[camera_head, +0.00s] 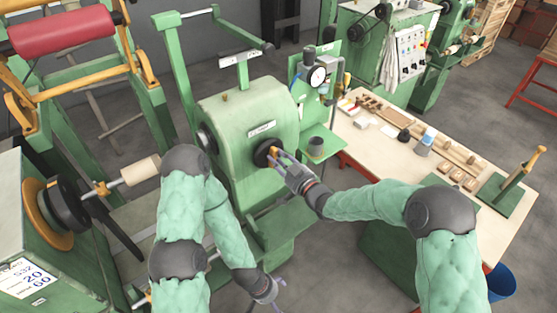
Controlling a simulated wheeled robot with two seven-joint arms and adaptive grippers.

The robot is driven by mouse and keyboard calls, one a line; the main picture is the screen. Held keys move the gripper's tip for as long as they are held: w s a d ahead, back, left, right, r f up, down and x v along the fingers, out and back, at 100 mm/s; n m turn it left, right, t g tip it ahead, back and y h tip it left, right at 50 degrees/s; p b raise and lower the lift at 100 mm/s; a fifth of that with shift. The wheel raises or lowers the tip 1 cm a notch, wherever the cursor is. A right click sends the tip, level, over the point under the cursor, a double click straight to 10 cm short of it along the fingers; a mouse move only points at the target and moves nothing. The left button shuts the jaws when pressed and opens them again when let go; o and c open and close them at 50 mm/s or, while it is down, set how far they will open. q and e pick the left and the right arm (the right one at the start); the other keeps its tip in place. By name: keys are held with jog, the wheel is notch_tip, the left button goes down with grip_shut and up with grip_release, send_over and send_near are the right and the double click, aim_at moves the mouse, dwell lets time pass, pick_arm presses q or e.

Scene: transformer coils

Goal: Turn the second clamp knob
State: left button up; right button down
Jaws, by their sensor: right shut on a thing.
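A black round clamp knob (264,152) sits on the front face of the green machine housing (238,120). My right gripper (275,156) reaches in from the right. Its purple fingers are shut on the knob and hide part of its right side. My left gripper (280,294) hangs low at the bottom middle, in front of the machine base and away from the knob. Its thin fingers look spread, with nothing seen between them. Another dark round part (206,139) shows on the left side of the housing.
A dial gauge (317,76) stands right of the housing, above a small green shelf with a grey cup (316,146). A workbench (487,219) with small parts lies to the right. A winding machine with a red roll (62,30) fills the left. A blue bin (501,283) stands lower right.

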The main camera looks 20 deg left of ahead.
jog(key=shift+s+a+f+m+p, duration=0.25)
jog(key=shift+m+p, duration=0.55)
jog(key=shift+m, duration=4.2)
jog(key=shift+d+f+m+p, duration=0.1)
jog(key=shift+f+m+p, duration=0.5)
jog(key=shift+m, duration=4.4)
jog(key=shift+s+a+f+m+p, duration=0.15)
jog(key=shift+m+p, duration=0.85)
jog(key=shift+m, duration=4)
jog(key=c, duration=1)
grip_release()
jog(key=shift+r, duration=0.1)
